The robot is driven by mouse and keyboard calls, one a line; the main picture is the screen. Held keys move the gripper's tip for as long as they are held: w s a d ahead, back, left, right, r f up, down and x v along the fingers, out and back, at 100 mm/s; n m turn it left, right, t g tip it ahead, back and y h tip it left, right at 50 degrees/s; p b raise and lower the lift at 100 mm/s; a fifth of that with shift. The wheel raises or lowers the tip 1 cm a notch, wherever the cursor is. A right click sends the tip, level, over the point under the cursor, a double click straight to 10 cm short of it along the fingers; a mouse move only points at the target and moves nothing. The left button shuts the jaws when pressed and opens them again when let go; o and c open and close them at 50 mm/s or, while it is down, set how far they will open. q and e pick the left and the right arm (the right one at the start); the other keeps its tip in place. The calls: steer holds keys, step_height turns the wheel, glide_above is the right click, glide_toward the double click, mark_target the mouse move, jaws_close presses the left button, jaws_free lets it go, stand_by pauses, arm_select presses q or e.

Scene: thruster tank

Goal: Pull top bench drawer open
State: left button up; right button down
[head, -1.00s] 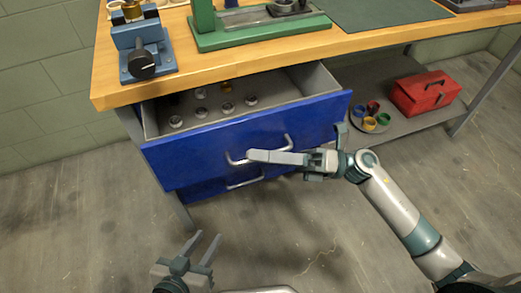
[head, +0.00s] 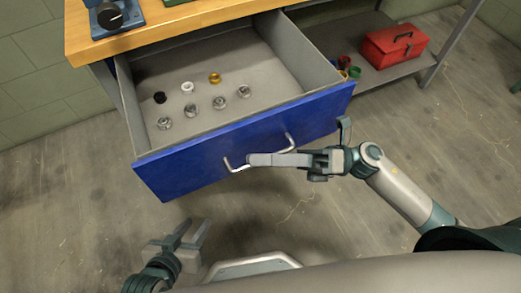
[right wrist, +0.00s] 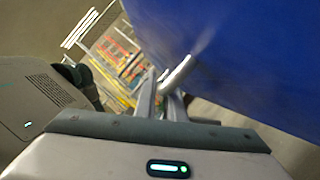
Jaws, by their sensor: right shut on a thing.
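The top bench drawer (head: 210,155) has a blue front and stands well out from under the wooden bench top. Small round parts, several silver, one black, one white and one gold, lie on its grey floor. Its silver bar handle (head: 236,168) is on the blue front. My right gripper (head: 270,159) is at the handle with its jaws shut on it. In the right wrist view the handle (right wrist: 176,74) runs between the fingers beside the blue front. My left gripper (head: 184,238) is open and empty, low in front of the drawer, apart from it.
The wooden bench top (head: 180,30) carries a blue vise (head: 112,15) at its left. A red toolbox (head: 395,46) and small coloured cups (head: 346,68) are on the grey shelf at right. The floor in front of the drawer is clear.

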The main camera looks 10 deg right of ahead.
arm_select(q)
steer(key=shift+s+a+f, duration=0.1)
arm_select(e)
steer(key=c, duration=2.1)
jaws_free()
